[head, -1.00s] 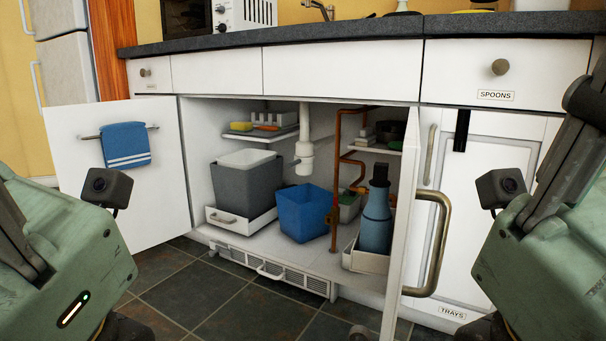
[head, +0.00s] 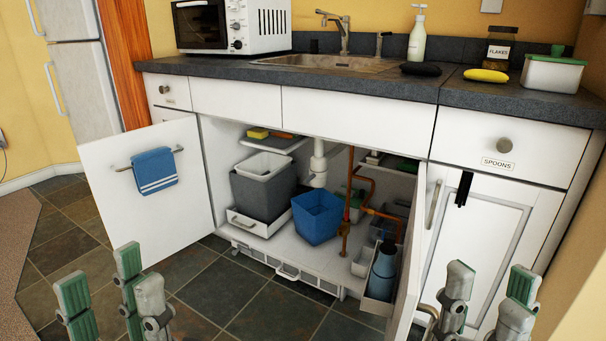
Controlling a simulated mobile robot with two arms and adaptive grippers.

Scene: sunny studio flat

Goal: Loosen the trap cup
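The white trap cup (head: 318,179) is the lower end of the white drain pipe under the sink, inside the open cabinet. It hangs upright above and behind the blue bucket (head: 317,217). My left gripper (head: 112,295) is at the bottom left, in front of the left cabinet door, with its fingers apart and nothing between them. My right gripper (head: 488,298) is at the bottom right, in front of the right-hand cabinet, also with fingers apart and empty. Both are well away from the trap cup.
The left door (head: 150,215) and right door (head: 408,265) stand open. Copper pipes (head: 350,205) run right of the trap. The tiled floor in front is clear.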

